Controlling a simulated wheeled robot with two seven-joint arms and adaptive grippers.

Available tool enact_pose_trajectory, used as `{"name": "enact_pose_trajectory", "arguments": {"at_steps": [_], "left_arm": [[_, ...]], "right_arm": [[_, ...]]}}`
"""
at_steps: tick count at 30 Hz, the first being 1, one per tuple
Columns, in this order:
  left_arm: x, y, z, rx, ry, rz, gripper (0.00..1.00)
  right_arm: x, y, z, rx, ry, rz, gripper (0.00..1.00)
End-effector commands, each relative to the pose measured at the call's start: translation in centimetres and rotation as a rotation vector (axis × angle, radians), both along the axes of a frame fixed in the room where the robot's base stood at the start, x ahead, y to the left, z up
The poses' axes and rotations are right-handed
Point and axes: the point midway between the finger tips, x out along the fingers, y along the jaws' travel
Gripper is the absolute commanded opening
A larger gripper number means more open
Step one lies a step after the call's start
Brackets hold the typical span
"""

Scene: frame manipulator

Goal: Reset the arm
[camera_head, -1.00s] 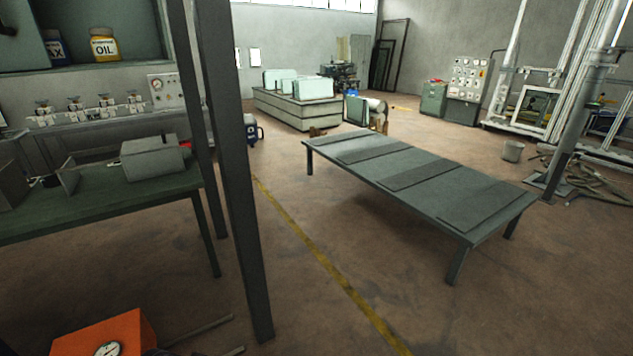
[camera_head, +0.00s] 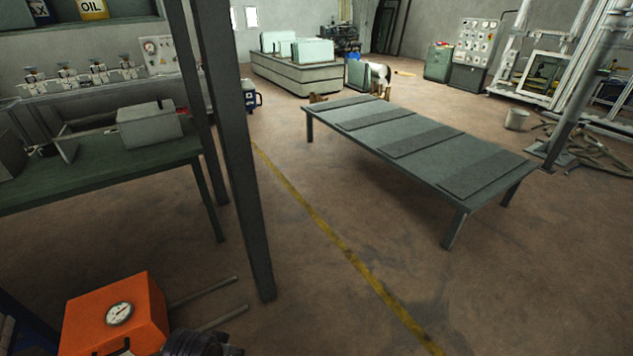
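Neither of my arms can be made out for sure in the head view, and neither gripper shows. A dark ridged object (camera_head: 200,343) is cut off by the bottom edge at the lower left, beside an orange box with a round gauge (camera_head: 118,313). I cannot tell what the dark object is.
A long low grey table (camera_head: 410,145) stands right of centre. A bucket (camera_head: 517,119) and metal frames stand at the right. The floor around the yellow line (camera_head: 340,244) is clear.

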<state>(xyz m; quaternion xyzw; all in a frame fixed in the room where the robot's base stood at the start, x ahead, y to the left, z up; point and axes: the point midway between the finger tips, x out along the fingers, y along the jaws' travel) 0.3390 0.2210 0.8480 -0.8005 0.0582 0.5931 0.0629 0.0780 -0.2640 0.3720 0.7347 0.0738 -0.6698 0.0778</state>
Motion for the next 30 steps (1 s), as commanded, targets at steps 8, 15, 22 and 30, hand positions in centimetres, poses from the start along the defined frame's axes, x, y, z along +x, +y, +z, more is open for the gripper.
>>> {"name": "enact_pose_trajectory", "arguments": {"at_steps": [8, 15, 22, 30], "left_arm": [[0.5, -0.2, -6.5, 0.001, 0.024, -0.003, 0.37], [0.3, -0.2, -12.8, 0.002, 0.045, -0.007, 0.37], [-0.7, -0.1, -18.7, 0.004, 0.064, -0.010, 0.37], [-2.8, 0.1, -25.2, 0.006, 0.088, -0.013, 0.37]], "right_arm": [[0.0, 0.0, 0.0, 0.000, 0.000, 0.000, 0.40], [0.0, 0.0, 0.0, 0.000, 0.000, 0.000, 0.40], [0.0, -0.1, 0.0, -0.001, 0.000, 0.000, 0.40], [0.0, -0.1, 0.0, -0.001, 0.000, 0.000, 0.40]]}}
